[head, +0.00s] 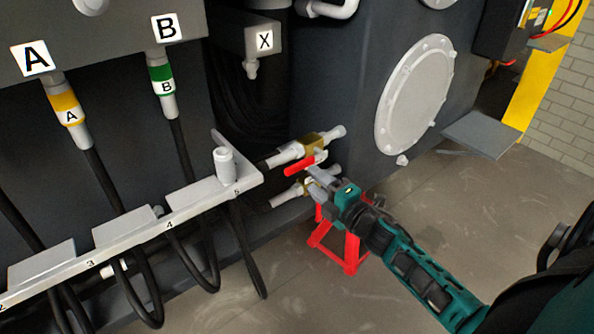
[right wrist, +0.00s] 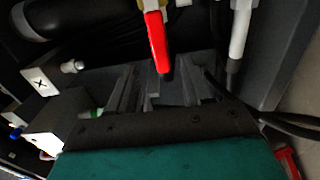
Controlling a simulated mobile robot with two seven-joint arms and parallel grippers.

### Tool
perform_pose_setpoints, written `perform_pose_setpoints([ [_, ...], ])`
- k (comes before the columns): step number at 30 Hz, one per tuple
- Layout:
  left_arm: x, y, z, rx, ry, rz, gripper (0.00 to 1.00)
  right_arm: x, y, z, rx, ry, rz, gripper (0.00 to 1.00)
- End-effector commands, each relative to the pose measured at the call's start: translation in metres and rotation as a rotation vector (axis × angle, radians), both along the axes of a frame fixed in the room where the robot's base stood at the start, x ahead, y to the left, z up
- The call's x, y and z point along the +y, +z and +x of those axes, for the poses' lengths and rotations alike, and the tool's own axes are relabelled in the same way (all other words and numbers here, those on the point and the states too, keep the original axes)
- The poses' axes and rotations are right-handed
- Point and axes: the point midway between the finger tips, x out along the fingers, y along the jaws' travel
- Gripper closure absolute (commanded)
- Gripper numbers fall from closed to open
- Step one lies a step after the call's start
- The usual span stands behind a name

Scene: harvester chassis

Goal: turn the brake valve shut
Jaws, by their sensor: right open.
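The brake valve has a brass body (head: 314,145) in a line with silver fittings, low on the dark chassis in the head view. Its red lever (head: 299,165) points left, and it also shows at the top middle of the right wrist view (right wrist: 157,45). My right gripper (head: 316,176) is open and empty, just below and right of the lever. In the right wrist view the lever's tip hangs in front of the gap between my fingers (right wrist: 158,88); I cannot tell whether they touch. My left gripper is out of view.
A second brass fitting (head: 308,187) sits just below the valve. A grey hose rack (head: 130,235) with black hoses stands to the left. A red stand (head: 340,245) is on the floor below. A round cover (head: 414,95) is on the chassis at right.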

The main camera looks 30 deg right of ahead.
Motion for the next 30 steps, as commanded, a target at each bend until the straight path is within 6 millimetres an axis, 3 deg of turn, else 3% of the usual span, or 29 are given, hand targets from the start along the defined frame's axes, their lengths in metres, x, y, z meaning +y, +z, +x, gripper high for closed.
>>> perform_pose_setpoints([
  [6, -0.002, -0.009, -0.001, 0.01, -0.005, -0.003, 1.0, 0.003, -0.001, 0.043, -0.002, 0.0, -0.001, 0.5],
  [12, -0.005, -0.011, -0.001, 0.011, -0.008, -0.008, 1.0, 0.005, -0.002, 0.067, 0.0, -0.001, 0.002, 0.5],
  [26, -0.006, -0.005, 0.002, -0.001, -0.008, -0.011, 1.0, 0.006, -0.001, 0.077, 0.001, -0.001, 0.002, 0.5],
  [30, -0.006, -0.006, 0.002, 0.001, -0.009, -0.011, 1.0, 0.006, -0.001, 0.077, 0.001, -0.001, 0.002, 0.63],
])
